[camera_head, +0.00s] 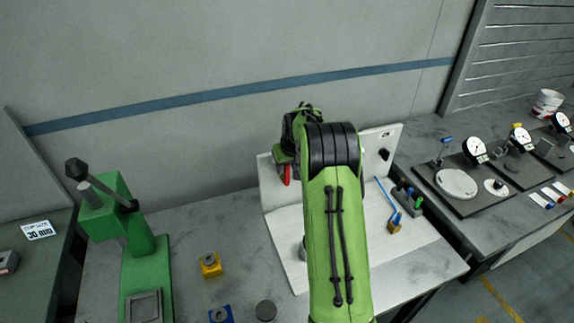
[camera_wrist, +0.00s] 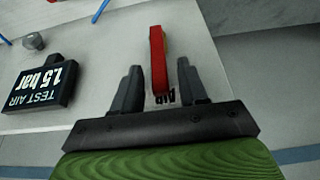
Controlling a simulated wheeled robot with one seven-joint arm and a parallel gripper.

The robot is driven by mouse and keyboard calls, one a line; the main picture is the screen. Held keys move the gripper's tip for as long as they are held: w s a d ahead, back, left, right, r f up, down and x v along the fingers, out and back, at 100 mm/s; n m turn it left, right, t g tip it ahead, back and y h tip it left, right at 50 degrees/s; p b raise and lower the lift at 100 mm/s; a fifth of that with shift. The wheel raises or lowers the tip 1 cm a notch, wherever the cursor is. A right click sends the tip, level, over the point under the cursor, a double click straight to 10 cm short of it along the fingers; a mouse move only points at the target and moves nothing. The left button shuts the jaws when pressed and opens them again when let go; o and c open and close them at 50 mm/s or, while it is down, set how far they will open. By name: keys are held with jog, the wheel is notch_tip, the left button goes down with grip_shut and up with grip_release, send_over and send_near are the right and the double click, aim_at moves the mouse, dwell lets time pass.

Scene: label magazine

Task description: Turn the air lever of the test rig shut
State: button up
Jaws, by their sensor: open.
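The red air lever (camera_wrist: 158,58) shows in the wrist view as a bar on the pale panel of the test rig (camera_wrist: 95,55), above a partly hidden "AIR" label. My gripper (camera_wrist: 159,72) is open, with one dark finger on each side of the lever and visible gaps between. I cannot tell whether either finger touches it. In the head view, a bit of red, likely the lever (camera_head: 287,174), shows just below my gripper (camera_head: 284,158). My arm hides much of the rig's white panel (camera_head: 391,139) there, and the fingertips are not clear.
A green press (camera_head: 145,262) stands at left, with yellow (camera_head: 210,265) and blue (camera_head: 220,314) blocks on the bench. Dial gauges (camera_head: 475,150) stand on the right bench.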

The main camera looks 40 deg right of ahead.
jog(key=shift+c, duration=0.3)
jog(key=shift+s, duration=0.1)
grip_shut()
